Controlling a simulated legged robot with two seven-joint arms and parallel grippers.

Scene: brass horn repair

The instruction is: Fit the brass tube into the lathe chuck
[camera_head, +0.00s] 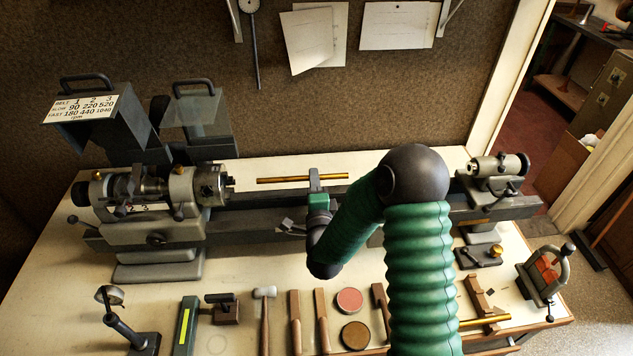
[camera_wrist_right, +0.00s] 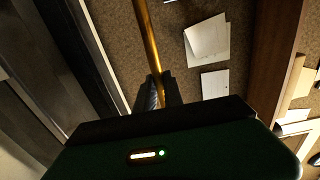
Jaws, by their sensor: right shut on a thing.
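The brass tube (camera_head: 283,180) is a thin, shiny rod held level above the lathe bed in the head view. My right gripper (camera_head: 315,178) is shut on it near its middle. In the right wrist view the tube (camera_wrist_right: 149,40) runs up from between the fingers (camera_wrist_right: 153,92). The lathe chuck (camera_head: 212,184) is at the left, on the headstock. The tube's left end points toward the chuck and is apart from it, with a short gap between. My left gripper is not in view.
The tailstock (camera_head: 492,170) stands at the right end of the lathe bed (camera_head: 265,222). Another brass tube (camera_head: 485,321) lies at front right.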

